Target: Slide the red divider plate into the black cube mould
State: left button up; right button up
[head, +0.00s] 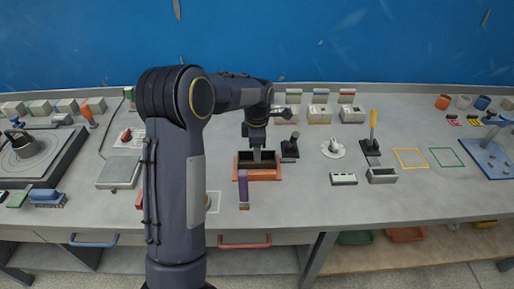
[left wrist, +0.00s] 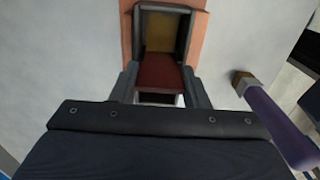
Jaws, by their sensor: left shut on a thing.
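The black cube mould (head: 241,166) sits on an orange-brown tray (head: 258,178) near the middle of the bench. In the left wrist view the mould (left wrist: 208,18) shows as a dark open frame with a yellowish inner face. My left gripper (head: 257,149) is above the mould, pointing down. In the left wrist view my left gripper (left wrist: 160,88) is shut on the red divider plate (left wrist: 160,72), which lies between its fingers. The plate's far end overlaps the mould opening in this view; I cannot tell how deep it is. My right gripper is not in view.
A purple-handled tool (head: 243,187) lies close in front of the tray; it also shows in the left wrist view (left wrist: 275,125). A black stand (head: 290,148) is just right of the mould.

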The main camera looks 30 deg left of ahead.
pick_arm(q)
jog(key=shift+f, duration=0.3)
jog(key=o, duration=1.1)
notch_tip(320, 180, up, 8)
jog(key=shift+f+b, duration=0.25)
jog(key=shift+b, duration=0.1)
jog(key=shift+r, duration=0.2)
